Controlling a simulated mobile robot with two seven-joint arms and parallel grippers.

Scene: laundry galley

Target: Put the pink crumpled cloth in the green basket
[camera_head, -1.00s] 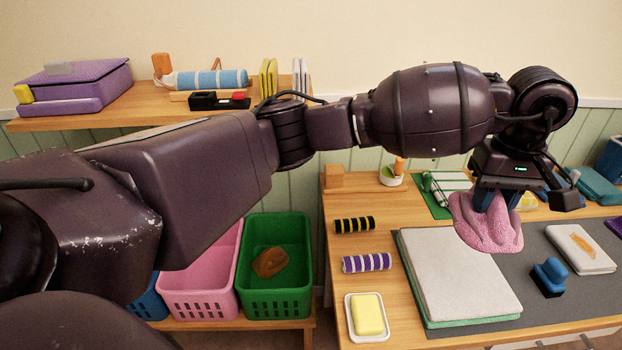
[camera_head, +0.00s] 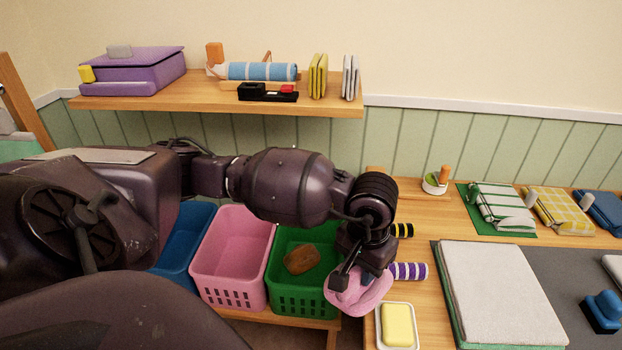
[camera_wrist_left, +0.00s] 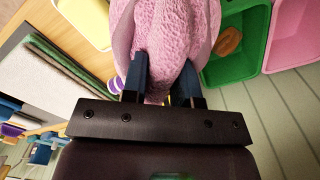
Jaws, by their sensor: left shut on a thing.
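The pink crumpled cloth (camera_head: 358,294) hangs from my left gripper (camera_head: 366,272), which is shut on it. In the head view the cloth is in front of the right edge of the green basket (camera_head: 296,303). I cannot tell its exact height. In the left wrist view the cloth (camera_wrist_left: 165,40) bulges out from between the two blue fingers (camera_wrist_left: 160,85). The green basket (camera_wrist_left: 238,68) shows beside it there. A brown lump (camera_head: 301,258) lies inside the green basket. My right gripper is not in view.
A pink basket (camera_head: 232,290) and a blue basket (camera_head: 178,262) stand left of the green one on a low shelf. Right of it, the table holds a yellow soap on a white dish (camera_head: 381,345), a purple striped roll (camera_head: 410,271) and a folded grey stack (camera_head: 500,285). A wall shelf (camera_head: 210,96) is above.

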